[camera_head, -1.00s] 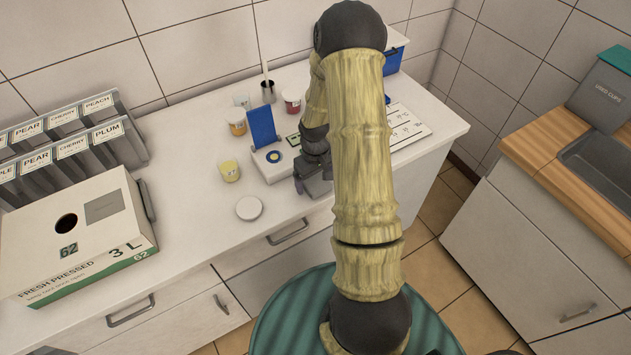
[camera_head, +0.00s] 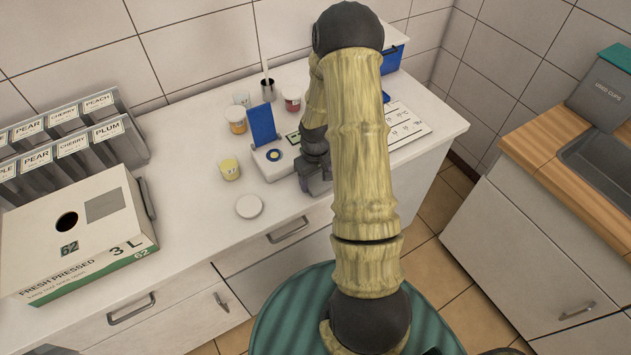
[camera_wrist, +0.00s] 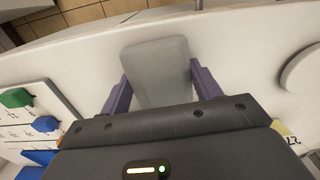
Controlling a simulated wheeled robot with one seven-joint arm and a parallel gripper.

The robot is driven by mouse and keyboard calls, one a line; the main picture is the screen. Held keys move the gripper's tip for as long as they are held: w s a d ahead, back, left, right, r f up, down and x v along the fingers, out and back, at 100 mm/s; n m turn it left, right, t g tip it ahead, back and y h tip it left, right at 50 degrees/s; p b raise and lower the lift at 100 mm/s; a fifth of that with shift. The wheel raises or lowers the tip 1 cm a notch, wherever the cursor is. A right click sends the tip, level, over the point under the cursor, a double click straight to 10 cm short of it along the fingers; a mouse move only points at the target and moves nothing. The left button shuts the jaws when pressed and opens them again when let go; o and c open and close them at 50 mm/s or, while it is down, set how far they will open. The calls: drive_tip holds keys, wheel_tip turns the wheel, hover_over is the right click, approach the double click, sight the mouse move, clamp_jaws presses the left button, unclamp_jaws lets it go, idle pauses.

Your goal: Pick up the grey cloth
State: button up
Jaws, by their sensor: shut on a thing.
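The grey cloth (camera_wrist: 157,62) shows in the wrist view as a flat, rounded grey pad between the two purple fingers of my gripper (camera_wrist: 159,90). The fingers are closed on its two sides. In the head view my gripper (camera_head: 318,182) is over the front part of the white counter, right of a white round lid. I cannot make out the cloth there, as my gripper and arm cover that spot. From these views I cannot tell whether the cloth touches the counter.
The white counter (camera_head: 190,215) holds a round lid (camera_head: 249,206), a yellow cup (camera_head: 229,169), a device with a blue panel (camera_head: 263,126), and other cups behind. A juice box (camera_head: 75,235) stands left. A white board (camera_head: 406,124) lies right of my arm.

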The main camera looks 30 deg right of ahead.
sight(315, 179)
wheel_tip(315, 179, up, 10)
drive_tip(key=b, duration=0.1)
idle(0.6)
idle(0.4)
